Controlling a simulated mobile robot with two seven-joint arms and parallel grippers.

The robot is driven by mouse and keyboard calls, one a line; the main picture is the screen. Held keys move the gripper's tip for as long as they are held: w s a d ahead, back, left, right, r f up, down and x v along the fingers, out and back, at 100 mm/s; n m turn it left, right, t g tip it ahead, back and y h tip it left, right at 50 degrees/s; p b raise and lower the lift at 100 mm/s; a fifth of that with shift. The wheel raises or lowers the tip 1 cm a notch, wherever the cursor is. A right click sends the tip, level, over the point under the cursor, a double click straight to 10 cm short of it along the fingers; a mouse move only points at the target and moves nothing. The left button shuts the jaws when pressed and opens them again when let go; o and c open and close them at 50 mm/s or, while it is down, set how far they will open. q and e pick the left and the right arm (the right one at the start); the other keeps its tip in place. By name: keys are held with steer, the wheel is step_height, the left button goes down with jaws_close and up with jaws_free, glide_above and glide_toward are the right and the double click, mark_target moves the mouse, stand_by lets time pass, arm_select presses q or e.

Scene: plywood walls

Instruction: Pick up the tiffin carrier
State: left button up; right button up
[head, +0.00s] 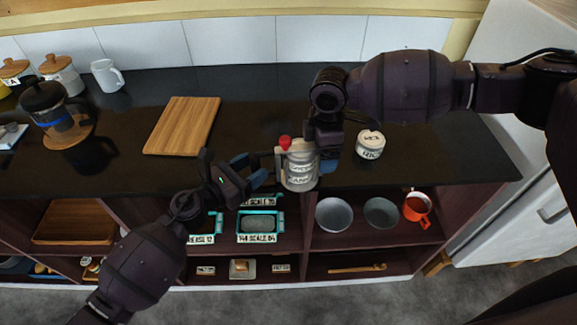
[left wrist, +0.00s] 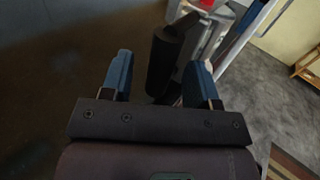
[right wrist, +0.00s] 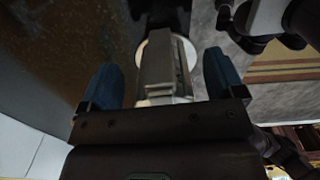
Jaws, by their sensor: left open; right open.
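The tiffin carrier (head: 300,172) is a silver, labelled canister with a red knob on top and a side handle, upright near the counter's front edge. My left gripper (head: 252,171) is open just left of it. In the left wrist view, the dark handle (left wrist: 165,62) appears between the open fingers (left wrist: 160,78); contact cannot be told. My right gripper (head: 327,152) is open over the carrier's right side and hides part of it. In the right wrist view, the carrier's silver top (right wrist: 165,65) shows between the blue fingers (right wrist: 160,82), with no clear grip.
A wooden board (head: 183,125) lies on the dark counter (head: 240,110) to the left. A white labelled jar (head: 370,144) stands close right of my right gripper. A French press (head: 55,110), canisters and a white mug (head: 106,75) stand far left. Shelves below hold bowls (head: 334,214) and trays.

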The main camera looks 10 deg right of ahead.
arm_select(q)
steer(key=shift+x, duration=0.75)
arm_select(e)
steer(key=shift+f, duration=0.75)
arm_select(q)
jaws_close()
arm_select(e)
steer(key=c, duration=1.1)
